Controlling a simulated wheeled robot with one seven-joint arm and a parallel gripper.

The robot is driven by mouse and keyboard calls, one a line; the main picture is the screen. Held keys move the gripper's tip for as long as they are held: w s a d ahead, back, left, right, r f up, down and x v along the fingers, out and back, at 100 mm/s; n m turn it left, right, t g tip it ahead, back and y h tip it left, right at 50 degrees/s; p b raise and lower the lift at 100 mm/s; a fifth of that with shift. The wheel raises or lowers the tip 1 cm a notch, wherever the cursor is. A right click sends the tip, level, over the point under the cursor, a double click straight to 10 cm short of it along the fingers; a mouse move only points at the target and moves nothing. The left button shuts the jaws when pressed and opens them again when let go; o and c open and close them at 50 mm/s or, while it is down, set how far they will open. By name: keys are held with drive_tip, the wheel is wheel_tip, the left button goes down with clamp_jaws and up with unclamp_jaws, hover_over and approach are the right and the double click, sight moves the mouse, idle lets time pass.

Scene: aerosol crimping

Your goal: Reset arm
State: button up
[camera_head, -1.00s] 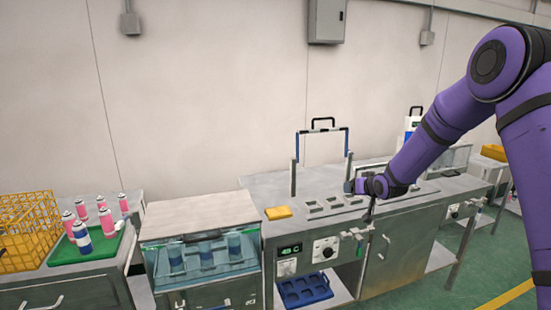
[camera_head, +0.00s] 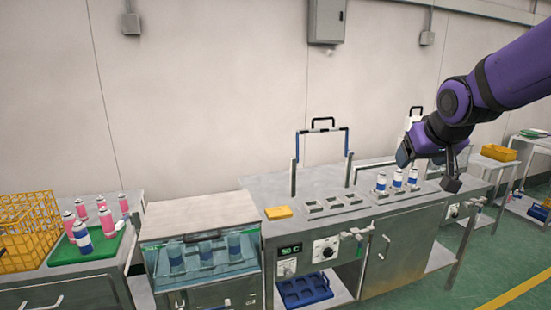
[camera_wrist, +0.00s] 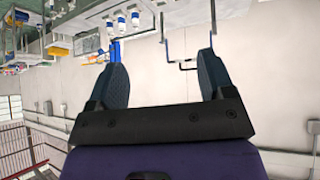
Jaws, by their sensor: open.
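My purple arm reaches in from the upper right of the head view. My gripper (camera_head: 428,170) is raised in the air in front of the right part of the steel bench (camera_head: 260,187). In the wrist view the two dark fingers of my gripper (camera_wrist: 164,78) are spread wide with nothing between them. Three white and blue cans (camera_head: 397,180) stand upright in a row on the bench, left of my gripper and apart from it. The cans (camera_wrist: 119,22) also show upside down in the wrist view.
A water tank (camera_head: 205,255) holding cans stands left of the bench. Pink cans and one blue can stand on a green tray (camera_head: 70,252) beside a yellow crate (camera_head: 28,230).

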drive_tip(key=s+g, duration=0.2)
drive_tip(key=s, duration=2.2)
drive_tip(key=shift+s+a+r+g+y, duration=0.2)
drive_tip(key=shift+s+g+y, duration=0.1)
drive_tip(key=shift+g, duration=0.1)
